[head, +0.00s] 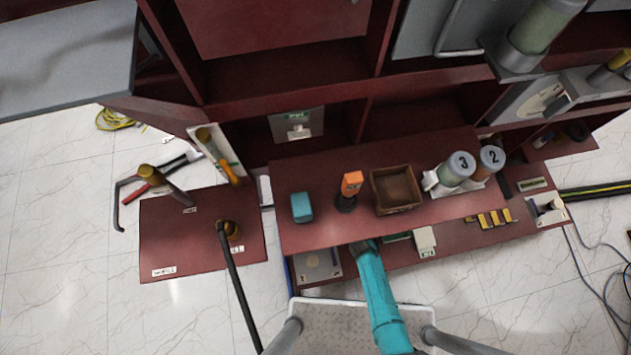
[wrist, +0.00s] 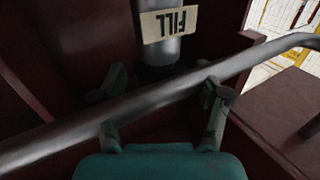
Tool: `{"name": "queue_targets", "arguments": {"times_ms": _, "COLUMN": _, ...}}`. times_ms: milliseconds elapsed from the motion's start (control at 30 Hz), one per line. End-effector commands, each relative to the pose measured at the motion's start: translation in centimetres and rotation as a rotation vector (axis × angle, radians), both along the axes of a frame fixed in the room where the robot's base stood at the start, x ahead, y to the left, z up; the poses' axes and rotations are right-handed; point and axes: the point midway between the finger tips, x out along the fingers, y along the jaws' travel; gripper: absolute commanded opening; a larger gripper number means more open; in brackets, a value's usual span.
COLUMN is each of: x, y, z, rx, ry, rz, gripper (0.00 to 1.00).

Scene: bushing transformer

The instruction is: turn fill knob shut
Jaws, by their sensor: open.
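In the wrist view, an upside-down FILL label (wrist: 169,24) is fixed on a grey cylindrical part (wrist: 158,55) ahead of my gripper. The knob itself cannot be clearly told apart from this fitting. My gripper (wrist: 163,90) is open, its two dark fingers spread apart below the label. A long grey metal bar (wrist: 75,128) runs diagonally across the finger area, from lower left to upper right. I cannot tell whether the fingers touch it. In the head view, my teal arm reaches under the front edge of the red shelf (head: 335,235), which hides my gripper.
The shelf holds a teal block (head: 301,208), an orange-and-black item (head: 350,190), an open brown box (head: 397,190) and canisters marked 3 (head: 459,167) and 2 (head: 491,158). A red platform (head: 180,245) with long handles stands left. Dark red walls closely surround my gripper.

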Motion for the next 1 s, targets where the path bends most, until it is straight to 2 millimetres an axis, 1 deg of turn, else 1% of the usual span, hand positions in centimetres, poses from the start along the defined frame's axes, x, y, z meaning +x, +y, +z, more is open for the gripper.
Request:
{"name": "queue_targets", "arguments": {"times_ms": 100, "x": 0.42, "y": 0.47, "z": 0.04, "rx": 0.000, "ry": 0.000, "rz": 0.001, "gripper": 0.74}}
{"name": "queue_targets", "arguments": {"times_ms": 367, "x": 0.50, "y": 0.53, "z": 0.02, "rx": 0.000, "ry": 0.000, "rz": 0.000, "gripper": 0.74}}
{"name": "queue_targets", "arguments": {"times_ms": 400, "x": 0.50, "y": 0.53, "z": 0.03, "rx": 0.000, "ry": 0.000, "rz": 0.000, "gripper": 0.71}}
{"name": "queue_targets", "arguments": {"times_ms": 433, "x": 0.49, "y": 0.53, "z": 0.03, "rx": 0.000, "ry": 0.000, "rz": 0.000, "gripper": 0.64}}
{"name": "queue_targets", "arguments": {"times_ms": 633, "x": 0.49, "y": 0.52, "z": 0.03, "rx": 0.000, "ry": 0.000, "rz": 0.000, "gripper": 0.14}}
{"name": "queue_targets", "arguments": {"times_ms": 1000, "x": 0.44, "y": 0.54, "z": 0.02, "rx": 0.000, "ry": 0.000, "rz": -0.021, "gripper": 0.13}}
